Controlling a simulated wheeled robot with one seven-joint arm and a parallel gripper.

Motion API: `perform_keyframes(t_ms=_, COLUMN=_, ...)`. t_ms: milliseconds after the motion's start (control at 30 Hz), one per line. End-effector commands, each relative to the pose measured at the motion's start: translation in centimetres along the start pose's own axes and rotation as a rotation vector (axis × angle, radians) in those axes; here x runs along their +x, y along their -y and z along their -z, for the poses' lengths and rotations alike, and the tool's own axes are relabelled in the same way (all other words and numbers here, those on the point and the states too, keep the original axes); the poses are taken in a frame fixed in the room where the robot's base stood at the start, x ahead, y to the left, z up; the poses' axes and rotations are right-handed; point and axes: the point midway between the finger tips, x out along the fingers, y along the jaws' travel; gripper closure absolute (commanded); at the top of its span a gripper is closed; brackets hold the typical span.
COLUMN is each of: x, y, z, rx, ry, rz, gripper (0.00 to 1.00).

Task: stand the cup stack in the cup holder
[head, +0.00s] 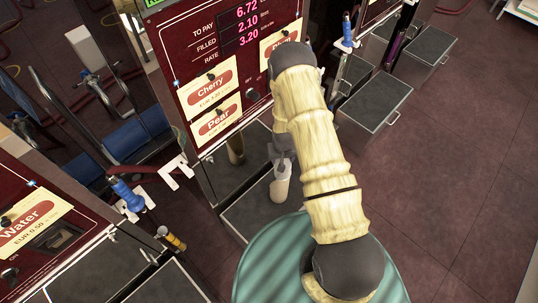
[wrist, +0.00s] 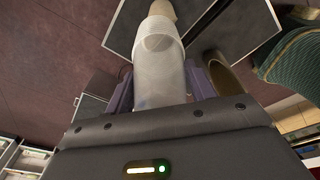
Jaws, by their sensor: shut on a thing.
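My gripper (head: 282,158) is at the end of my bent arm, in front of the red pump panel with the Cherry and Pear labels. It is shut on the cup stack (head: 280,186), which is pale and hangs below the fingers. In the wrist view the stack (wrist: 160,62) is whitish and translucent, between the two purple-grey fingers (wrist: 161,92). A brown hollow tube (wrist: 226,70), which looks like the cup holder, is just right of the stack and apart from it. A brown cylinder (head: 236,150) in the head view may be the same tube or a reflection.
A grey drip tray (head: 250,214) lies under the stack. The glossy pump panel (head: 205,98) stands close behind my gripper. Blue-handled nozzles (head: 128,196) hang at the left. A green ribbed round surface (head: 268,262) is at the front. The floor (head: 460,160) at right is clear.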

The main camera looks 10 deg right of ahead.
Motion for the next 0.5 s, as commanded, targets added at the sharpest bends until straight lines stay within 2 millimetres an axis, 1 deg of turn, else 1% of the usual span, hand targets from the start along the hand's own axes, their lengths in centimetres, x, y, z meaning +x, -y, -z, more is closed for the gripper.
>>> perform_keyframes(t_ms=33, x=1.8, y=0.3, z=0.7, rx=0.006, ry=-0.005, rz=-0.002, gripper=0.83)
perform_keyframes(t_ms=300, x=4.7, y=1.8, z=4.0, rx=0.042, ry=-0.006, rz=-0.003, gripper=0.83)
perform_keyframes(t_ms=500, x=6.3, y=3.2, z=6.3, rx=0.069, ry=-0.006, rz=0.006, gripper=0.83)
